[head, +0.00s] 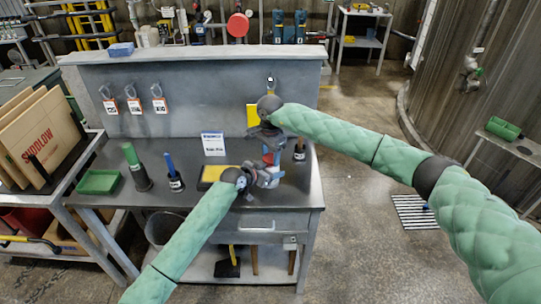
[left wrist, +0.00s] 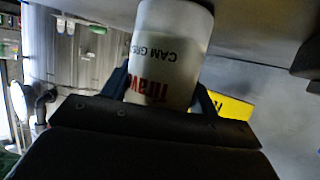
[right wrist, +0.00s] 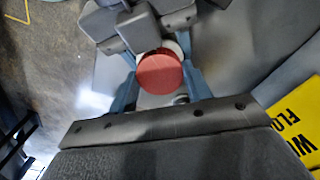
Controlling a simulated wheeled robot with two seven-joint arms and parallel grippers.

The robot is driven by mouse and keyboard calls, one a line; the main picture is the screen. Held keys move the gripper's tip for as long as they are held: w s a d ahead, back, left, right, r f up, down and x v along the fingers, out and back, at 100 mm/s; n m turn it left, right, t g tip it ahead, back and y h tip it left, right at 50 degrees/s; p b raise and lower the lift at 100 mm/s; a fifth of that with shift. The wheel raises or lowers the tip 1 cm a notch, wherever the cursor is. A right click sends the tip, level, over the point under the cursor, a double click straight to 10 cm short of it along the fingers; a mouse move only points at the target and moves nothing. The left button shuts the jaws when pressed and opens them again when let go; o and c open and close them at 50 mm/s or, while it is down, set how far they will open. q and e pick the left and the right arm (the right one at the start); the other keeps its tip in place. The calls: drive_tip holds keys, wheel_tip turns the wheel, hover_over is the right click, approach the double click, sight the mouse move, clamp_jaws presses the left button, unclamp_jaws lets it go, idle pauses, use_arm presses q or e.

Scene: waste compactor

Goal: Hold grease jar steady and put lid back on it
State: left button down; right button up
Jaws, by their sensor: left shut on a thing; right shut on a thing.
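The grease jar is a white cylinder with red and black lettering; it fills the upper middle of the left wrist view (left wrist: 172,50). My left gripper (head: 262,180) is shut around the jar's sides at the right part of the bench. The lid is a round red disc (right wrist: 160,72) between the fingers of my right gripper (right wrist: 158,80). In the head view my right gripper (head: 268,145) is above the left one, with the red lid between its fingers over the jar. The grippers hide most of the jar and the contact between lid and jar in the head view.
The grey workbench (head: 235,198) holds a green tray (head: 98,182), a green-handled tool (head: 135,165), a blue-handled tool (head: 174,172), a small sign (head: 213,143) and a dark-handled tool (head: 299,149). A back panel (head: 200,90) stands behind. Tools hang under the bench.

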drive_tip(key=m, duration=0.7)
drive_tip(key=shift+m, duration=0.3)
drive_tip(key=o, duration=1.1)
drive_tip(key=shift+r, duration=2.25)
drive_tip(key=shift+c, duration=0.5)
